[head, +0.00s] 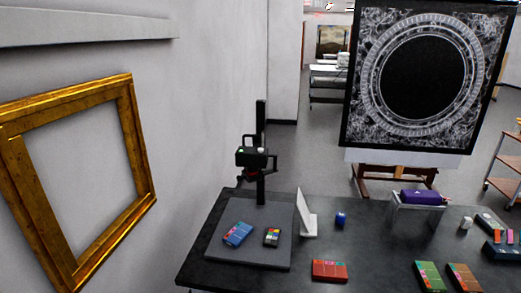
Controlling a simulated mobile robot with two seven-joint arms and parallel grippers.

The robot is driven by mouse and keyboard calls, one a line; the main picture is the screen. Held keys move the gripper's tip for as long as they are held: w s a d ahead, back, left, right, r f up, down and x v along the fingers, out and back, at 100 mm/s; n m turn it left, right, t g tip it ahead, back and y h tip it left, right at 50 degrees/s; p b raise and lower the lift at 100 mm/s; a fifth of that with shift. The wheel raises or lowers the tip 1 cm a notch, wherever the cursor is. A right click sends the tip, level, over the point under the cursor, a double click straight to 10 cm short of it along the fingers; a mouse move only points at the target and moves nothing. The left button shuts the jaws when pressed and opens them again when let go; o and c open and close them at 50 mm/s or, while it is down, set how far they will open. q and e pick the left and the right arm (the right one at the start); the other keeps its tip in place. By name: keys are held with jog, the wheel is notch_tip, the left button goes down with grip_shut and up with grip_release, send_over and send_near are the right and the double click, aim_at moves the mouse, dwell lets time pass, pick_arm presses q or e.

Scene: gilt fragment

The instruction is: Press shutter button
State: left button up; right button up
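A black camera-like device (255,157) is mounted on a dark upright column (261,115) at the table's back left, with small light-coloured spots on its top. I cannot tell which part of it is the shutter button; it is too small at this distance. Below it lies a dark flat baseboard (250,258), bearing a blue patterned piece (238,234) and a small colour-checker card (272,237). Neither of my grippers is in view.
The dark table (365,257) also holds a tilted white panel (307,214), a blue jar (341,219), a red box (330,270) and a purple object (420,196) on a clear stand. A gilt frame (140,140) is at left. A large black ornate picture (369,80) stands behind.

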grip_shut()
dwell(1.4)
